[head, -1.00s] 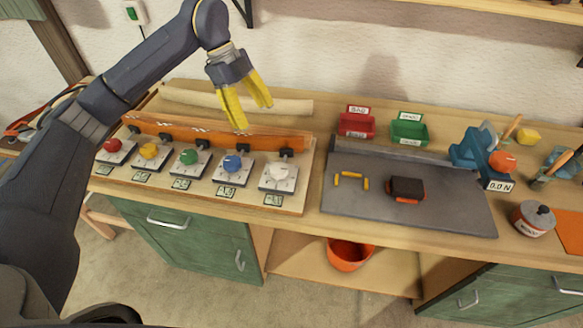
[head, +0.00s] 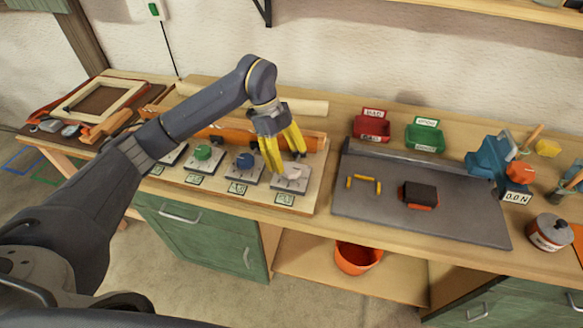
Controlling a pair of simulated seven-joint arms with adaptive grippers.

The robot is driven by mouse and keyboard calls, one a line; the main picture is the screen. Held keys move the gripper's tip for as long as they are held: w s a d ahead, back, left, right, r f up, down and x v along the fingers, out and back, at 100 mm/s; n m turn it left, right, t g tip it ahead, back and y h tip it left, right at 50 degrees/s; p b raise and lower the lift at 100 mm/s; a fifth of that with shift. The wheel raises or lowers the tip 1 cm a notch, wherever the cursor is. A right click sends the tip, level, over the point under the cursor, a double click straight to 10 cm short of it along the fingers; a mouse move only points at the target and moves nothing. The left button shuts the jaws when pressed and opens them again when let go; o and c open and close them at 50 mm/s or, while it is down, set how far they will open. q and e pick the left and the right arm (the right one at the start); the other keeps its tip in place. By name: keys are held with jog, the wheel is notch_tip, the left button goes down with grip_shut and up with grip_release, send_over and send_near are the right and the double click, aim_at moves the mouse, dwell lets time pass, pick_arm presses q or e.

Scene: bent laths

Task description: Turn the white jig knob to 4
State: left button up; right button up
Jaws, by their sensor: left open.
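The white jig knob (head: 294,172) sits on a pale square dial plate at the right end of the jig board (head: 314,188). My left gripper (head: 287,162) is open, its yellow fingers pointing down at the white knob. One finger is to the knob's left and the other is behind it in the picture. I cannot tell whether they touch it. The knob is partly covered by the fingers, and its setting is too small to read. My right gripper is not in view.
The blue knob (head: 245,161) and green knob (head: 203,152) are left of the white one. An orange bent lath (head: 312,142) runs behind them.

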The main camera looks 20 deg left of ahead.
aim_at(291, 168)
pick_arm(q)
jog(key=shift+x, duration=1.95)
jog(key=shift+c, duration=0.4)
jog(key=c, duration=1.2)
jog(key=shift+o, duration=0.2)
